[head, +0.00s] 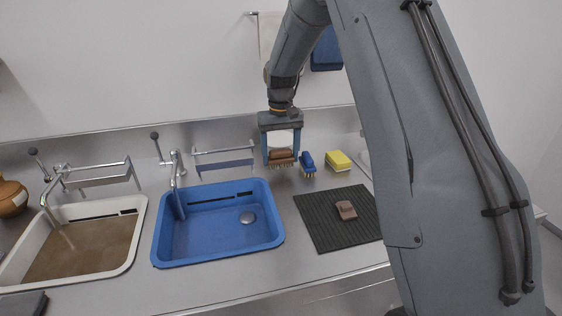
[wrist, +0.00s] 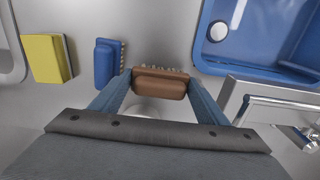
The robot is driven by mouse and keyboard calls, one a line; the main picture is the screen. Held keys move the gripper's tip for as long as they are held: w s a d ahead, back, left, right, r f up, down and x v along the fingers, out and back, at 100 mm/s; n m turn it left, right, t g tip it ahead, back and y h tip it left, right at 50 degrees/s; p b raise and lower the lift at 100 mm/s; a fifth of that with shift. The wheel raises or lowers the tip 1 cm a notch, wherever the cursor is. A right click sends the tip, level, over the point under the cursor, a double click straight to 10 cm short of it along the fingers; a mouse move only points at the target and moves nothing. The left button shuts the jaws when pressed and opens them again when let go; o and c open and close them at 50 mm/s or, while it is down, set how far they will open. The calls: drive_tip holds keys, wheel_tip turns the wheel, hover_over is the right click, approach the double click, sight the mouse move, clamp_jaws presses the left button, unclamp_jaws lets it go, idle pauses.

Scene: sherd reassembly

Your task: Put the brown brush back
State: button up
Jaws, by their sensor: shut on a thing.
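The brown brush (head: 280,157) is between the fingers of my gripper (head: 281,160), which is shut on it. In the wrist view the brush (wrist: 160,86) shows its brown back, with pale bristles along its far edge, and my gripper's fingers (wrist: 160,92) press on its two ends. In the head view its bristles point down. It is at the back of the counter, just left of a blue brush (head: 307,163). I cannot tell whether it touches the counter.
A yellow sponge (head: 339,161) lies right of the blue brush. A blue basin (head: 262,238) is left of my gripper, with a metal rail (head: 224,163) behind it. A black ribbed mat (head: 320,220) bears a brown sherd (head: 346,210). A white basin (head: 131,240) is at far left.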

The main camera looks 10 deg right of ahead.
sight(281, 150)
drive_tip(key=shift+f, duration=1.35)
drive_tip(key=shift+f, duration=0.1)
drive_tip(key=o, duration=0.9)
drive_tip(key=shift+o, duration=0.2)
wheel_tip(281, 150, up, 12)
drive_tip(key=shift+r+b, duration=0.1)
drive_tip(key=shift+b, duration=1)
drive_tip(key=s+f, duration=0.3)
drive_tip(key=s, duration=0.8)
drive_tip(key=s+f, duration=0.4)
drive_tip(key=s, duration=0.7)
drive_tip(key=s+f, duration=0.3)
drive_tip(key=s, duration=0.8)
drive_tip(key=shift+f, duration=0.3)
